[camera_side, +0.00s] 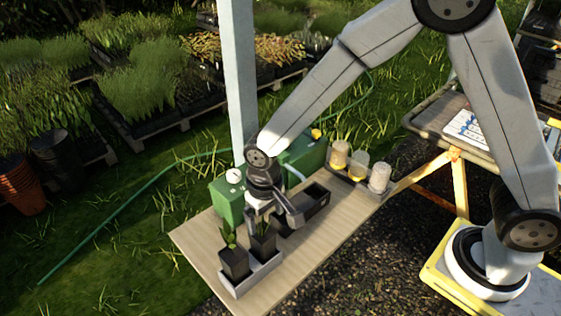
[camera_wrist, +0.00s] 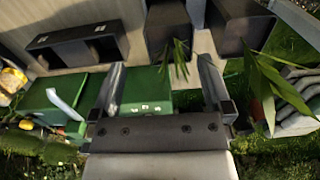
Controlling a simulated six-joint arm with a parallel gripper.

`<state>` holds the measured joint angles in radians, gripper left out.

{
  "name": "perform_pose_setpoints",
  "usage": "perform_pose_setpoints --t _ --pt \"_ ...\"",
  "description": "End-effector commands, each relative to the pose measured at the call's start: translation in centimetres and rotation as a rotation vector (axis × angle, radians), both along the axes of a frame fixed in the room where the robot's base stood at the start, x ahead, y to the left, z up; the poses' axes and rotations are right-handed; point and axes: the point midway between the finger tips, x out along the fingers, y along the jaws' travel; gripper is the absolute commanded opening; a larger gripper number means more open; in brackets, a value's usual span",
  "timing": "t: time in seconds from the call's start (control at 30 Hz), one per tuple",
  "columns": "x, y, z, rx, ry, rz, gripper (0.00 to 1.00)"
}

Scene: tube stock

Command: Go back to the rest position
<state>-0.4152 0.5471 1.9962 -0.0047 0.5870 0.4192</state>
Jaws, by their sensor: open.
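My gripper (camera_side: 268,215) is open above the work table, near two dark square pots in a pale grey tray (camera_side: 252,283) at the table's near end. One pot (camera_side: 263,247) stands just below the gripper; the other pot (camera_side: 234,263) stands to its left, with upright green leaves. In the wrist view, my gripper (camera_wrist: 163,88) shows two spread fingers with nothing held between them. One pot (camera_wrist: 168,28) with thin leaves lies beyond the gap, and another pot (camera_wrist: 238,22) with long leaves is to the right. My arm reaches out from its base at the right.
A black open tray (camera_side: 308,208) and green boxes (camera_side: 230,203) stand close behind the gripper. Several pale containers (camera_side: 379,178) stand at the table's far end. A pale post (camera_side: 239,80) rises behind the table, close to my arm. The wooden tabletop (camera_side: 335,222) is clear along its right edge.

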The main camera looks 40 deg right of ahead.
Motion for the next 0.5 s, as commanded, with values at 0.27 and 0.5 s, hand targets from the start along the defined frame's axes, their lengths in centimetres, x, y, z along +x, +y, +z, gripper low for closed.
perform_pose_setpoints --t 0.27,0.5 --pt "-1.4 -5.6 2.7 0.018 -0.061 -0.008 1.00" --pt "-4.5 -11.5 5.0 0.020 -0.138 -0.007 1.00"
